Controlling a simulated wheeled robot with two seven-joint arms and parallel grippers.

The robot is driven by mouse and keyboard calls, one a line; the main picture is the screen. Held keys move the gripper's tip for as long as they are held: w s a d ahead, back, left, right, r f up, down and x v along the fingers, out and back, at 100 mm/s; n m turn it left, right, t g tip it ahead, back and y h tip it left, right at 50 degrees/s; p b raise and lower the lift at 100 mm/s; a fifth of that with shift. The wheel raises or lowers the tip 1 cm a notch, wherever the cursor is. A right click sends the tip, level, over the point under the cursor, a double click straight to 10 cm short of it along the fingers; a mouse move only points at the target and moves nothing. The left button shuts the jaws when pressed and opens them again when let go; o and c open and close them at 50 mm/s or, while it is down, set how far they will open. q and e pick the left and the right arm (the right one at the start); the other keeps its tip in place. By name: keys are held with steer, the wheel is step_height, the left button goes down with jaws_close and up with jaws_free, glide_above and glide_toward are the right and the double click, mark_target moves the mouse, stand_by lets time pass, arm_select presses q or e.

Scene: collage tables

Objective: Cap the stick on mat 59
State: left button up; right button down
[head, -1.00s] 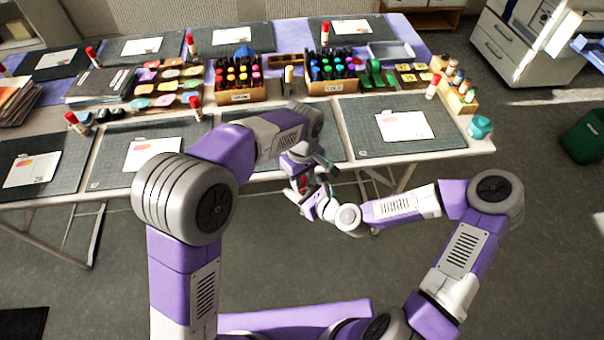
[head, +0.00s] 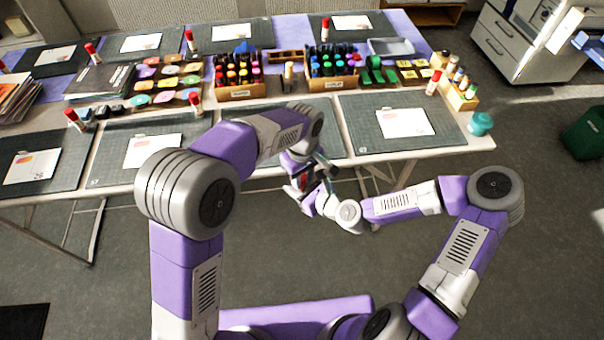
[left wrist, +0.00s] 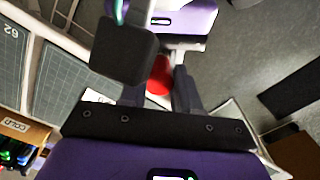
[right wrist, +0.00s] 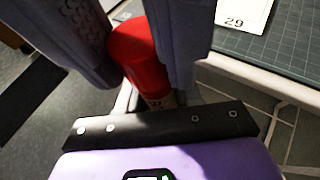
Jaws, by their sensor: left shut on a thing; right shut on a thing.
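My left gripper (head: 303,182) and my right gripper (head: 325,188) meet in front of the table's near edge, over the floor. In the right wrist view, the left gripper's large fingers come from the top and are shut on a red cap (right wrist: 138,55). Just below it is a pale labelled stick (right wrist: 160,101), held in my right gripper close to the palm. The cap and stick line up and seem to touch; I cannot tell how far the cap covers it. The left wrist view shows the red cap (left wrist: 159,76) between dark fingers. No mat reads clearly as 59.
Mats with white cards line the table, including a near right mat (head: 360,140) and one marked 62 (left wrist: 65,85). Caddies of bottles (head: 240,92) stand mid-table. Other red-capped sticks (head: 195,102) stand nearby. A teal jar (head: 480,124) is at the right edge.

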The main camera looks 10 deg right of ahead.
arm_select(q)
steer(key=shift+f, duration=0.2)
steer(key=o, duration=1.1)
steer(key=shift+c, duration=0.2)
step_height(320, 180, up, 12)
